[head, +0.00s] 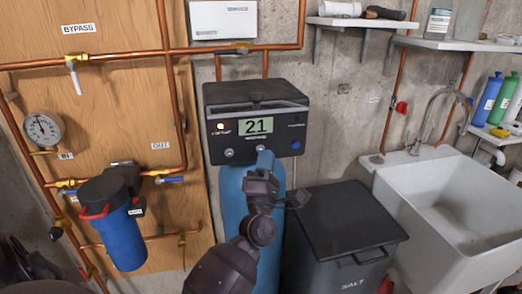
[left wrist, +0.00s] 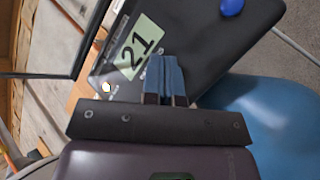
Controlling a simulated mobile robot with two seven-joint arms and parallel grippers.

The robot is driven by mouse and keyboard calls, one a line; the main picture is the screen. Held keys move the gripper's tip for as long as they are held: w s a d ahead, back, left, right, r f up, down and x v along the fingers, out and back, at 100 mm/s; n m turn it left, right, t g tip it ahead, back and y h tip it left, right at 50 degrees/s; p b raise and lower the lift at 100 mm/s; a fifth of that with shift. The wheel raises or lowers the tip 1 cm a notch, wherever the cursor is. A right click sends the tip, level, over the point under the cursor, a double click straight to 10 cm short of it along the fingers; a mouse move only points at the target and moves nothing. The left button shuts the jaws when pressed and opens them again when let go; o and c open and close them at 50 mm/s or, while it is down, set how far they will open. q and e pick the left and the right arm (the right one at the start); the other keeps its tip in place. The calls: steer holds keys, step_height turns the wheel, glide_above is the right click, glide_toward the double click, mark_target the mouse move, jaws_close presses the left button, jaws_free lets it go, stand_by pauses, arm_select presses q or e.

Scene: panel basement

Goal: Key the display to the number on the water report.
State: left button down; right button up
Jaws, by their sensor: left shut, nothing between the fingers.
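The control head (head: 284,112) is a black box on top of a blue tank (head: 234,190). Its display (head: 256,125) reads 21, and it shows tilted in the left wrist view (left wrist: 138,47). A small light (head: 221,126) glows left of it. A round grey button (head: 229,152) sits below the display, and a blue knob (head: 295,145) is at the lower right. My left gripper (head: 265,156) is shut and empty, its blue fingertips at the panel below the display. They hide part of the panel, and I cannot tell whether they touch it. No readable water report shows.
A black salt bin (head: 340,220) stands right of the tank, beside a white sink (head: 450,210). A blue filter housing (head: 123,236), copper pipes and a gauge (head: 42,129) are on the wooden board at left. A white panel (head: 222,18) is above.

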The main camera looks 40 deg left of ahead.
steer(key=shift+w+r, duration=0.15)
steer(key=shift+w, duration=0.05)
stand_by(1.2)
steer(key=shift+w+r, duration=0.1)
steer(key=shift+w, duration=0.15)
arm_select(q)
steer(key=shift+w+a, duration=0.1)
steer(key=shift+a, duration=0.05)
arm_select(e)
steer(key=shift+a, duration=0.1)
arm_select(q)
steer(key=shift+w+a, duration=0.15)
steer(key=shift+a, duration=0.05)
arm_select(e)
steer(key=shift+s+f, duration=0.35)
steer(key=shift+s, duration=0.2)
arm_select(q)
steer(key=shift+w+a, duration=0.1)
arm_select(e)
steer(key=shift+w, duration=0.2)
